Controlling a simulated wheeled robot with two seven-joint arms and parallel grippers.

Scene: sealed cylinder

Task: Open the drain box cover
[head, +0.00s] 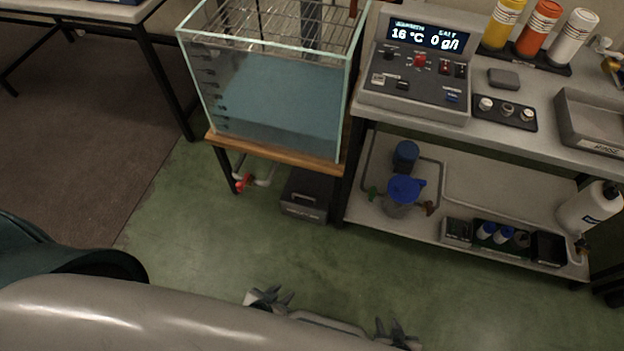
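The drain box (304,198) is a dark grey box on the green floor, under the glass tank's wooden stand. Its cover (307,188) is on top, with a light handle and a pale label on the front of the box; it looks closed. Nothing hides the box's front.
The glass tank (270,100) holds bluish water above the box. A pipe with a red valve (243,183) hangs left of the box. A bench (400,215) with a lower shelf stands close on the right. The green floor in front is clear.

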